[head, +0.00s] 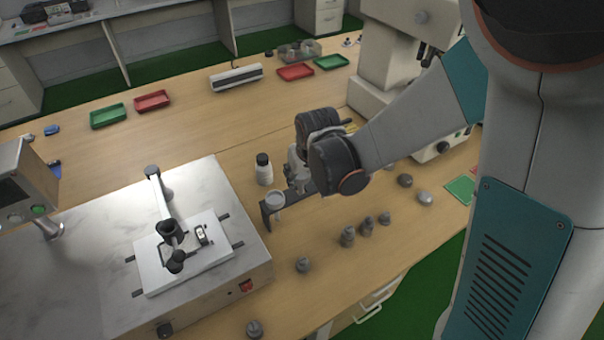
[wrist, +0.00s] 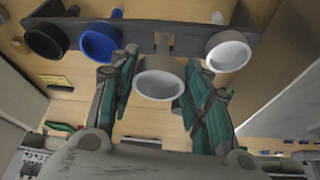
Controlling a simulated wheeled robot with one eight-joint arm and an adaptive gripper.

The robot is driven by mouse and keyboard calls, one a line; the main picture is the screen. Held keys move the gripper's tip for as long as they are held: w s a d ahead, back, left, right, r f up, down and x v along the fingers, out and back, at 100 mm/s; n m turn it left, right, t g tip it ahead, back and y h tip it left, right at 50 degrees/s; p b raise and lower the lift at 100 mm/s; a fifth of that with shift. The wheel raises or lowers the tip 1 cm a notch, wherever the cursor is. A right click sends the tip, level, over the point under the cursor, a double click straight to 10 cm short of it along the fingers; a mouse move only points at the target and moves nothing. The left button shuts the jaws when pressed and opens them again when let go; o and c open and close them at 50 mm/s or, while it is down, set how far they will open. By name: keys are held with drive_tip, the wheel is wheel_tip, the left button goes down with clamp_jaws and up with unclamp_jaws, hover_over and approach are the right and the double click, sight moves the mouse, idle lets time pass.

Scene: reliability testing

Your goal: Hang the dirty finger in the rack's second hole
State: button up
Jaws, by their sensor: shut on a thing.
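My gripper (wrist: 158,78) is shut on a pale grey, cup-shaped finger (wrist: 160,84) with a brownish inside, in the wrist view. The dark rack (wrist: 150,38) crosses the top of that view, just beyond the held finger. A black finger (wrist: 46,40) and a blue finger (wrist: 100,44) hang at its left, and a white finger (wrist: 228,52) at its right. The stretch of rack between blue and white is bare, and the held finger is in front of it. In the head view, my gripper (head: 298,178) is beside the rack (head: 268,217), largely hidden by my arm.
A white bottle with a black cap (head: 264,170) stands close behind the rack. A metal-topped machine (head: 95,250) is at left. Several grey weights (head: 348,237) stand at front right. Red (head: 153,101) and green (head: 108,116) trays lie at the back.

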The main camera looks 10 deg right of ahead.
drive_tip(key=shift+f+b, duration=1.15)
drive_tip(key=shift+f, duration=0.25)
drive_tip(key=shift+f+b, duration=0.6)
drive_tip(key=shift+f, duration=0.05)
drive_tip(key=o, duration=1.7)
drive_tip(key=shift+r, duration=0.15)
